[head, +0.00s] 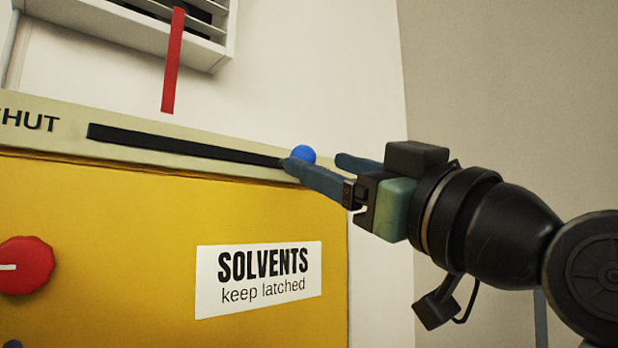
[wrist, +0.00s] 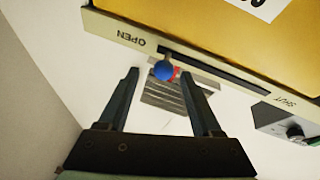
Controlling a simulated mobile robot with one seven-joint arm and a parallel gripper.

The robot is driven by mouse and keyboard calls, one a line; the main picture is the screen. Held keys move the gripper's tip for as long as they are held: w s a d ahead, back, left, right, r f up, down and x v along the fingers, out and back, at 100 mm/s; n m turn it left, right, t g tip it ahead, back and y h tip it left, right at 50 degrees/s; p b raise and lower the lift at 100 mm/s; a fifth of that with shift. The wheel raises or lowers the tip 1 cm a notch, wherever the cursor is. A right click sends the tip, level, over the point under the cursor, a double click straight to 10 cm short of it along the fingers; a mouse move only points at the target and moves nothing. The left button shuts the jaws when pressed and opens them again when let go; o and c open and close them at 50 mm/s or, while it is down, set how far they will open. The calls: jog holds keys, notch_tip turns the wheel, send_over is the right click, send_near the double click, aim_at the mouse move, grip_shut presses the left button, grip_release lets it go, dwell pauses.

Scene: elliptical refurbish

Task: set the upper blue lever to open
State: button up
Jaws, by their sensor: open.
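The blue lever's round knob (head: 304,153) stands at the right end of the dark slot (head: 185,145) in the cream strip (head: 75,122) along the cabinet top. In the wrist view the knob (wrist: 164,70) is at the slot end beside the word OPEN (wrist: 131,38); SHUT (wrist: 285,101) is at the other end. My gripper (head: 316,162) is open, coming from the right. Its fingers lie on either side of the knob in the wrist view (wrist: 159,75). The near finger partly hides the knob in the head view; I cannot tell whether they touch.
The yellow cabinet front (head: 120,220) carries a white SOLVENTS label (head: 258,278) and a red dial (head: 25,265). A white vent (head: 215,45) with a red strip (head: 173,60) hangs on the wall above. A grey box (wrist: 288,124) shows in the wrist view. Right of the cabinet is bare wall.

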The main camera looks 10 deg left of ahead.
jog(key=b+v, duration=0.3)
jog(key=v, duration=0.5)
jog(key=shift+d, duration=0.1)
notch_tip(320, 180, down, 7)
jog(key=w+m+t+h, duration=0.2)
jog(key=m+t+h, duration=0.5)
jog(key=h, duration=0.1)
jog(key=s+a+f+m+t+h, duration=0.1)
jog(key=s+m+t+h, duration=0.3)
jog(key=s+h, duration=0.3)
jog(key=shift+s+a+f+t+h, duration=0.3)
jog(key=shift+s+a+f+h, duration=0.1)
jog(key=shift+s, duration=0.2)
jog(key=shift+c, duration=0.2)
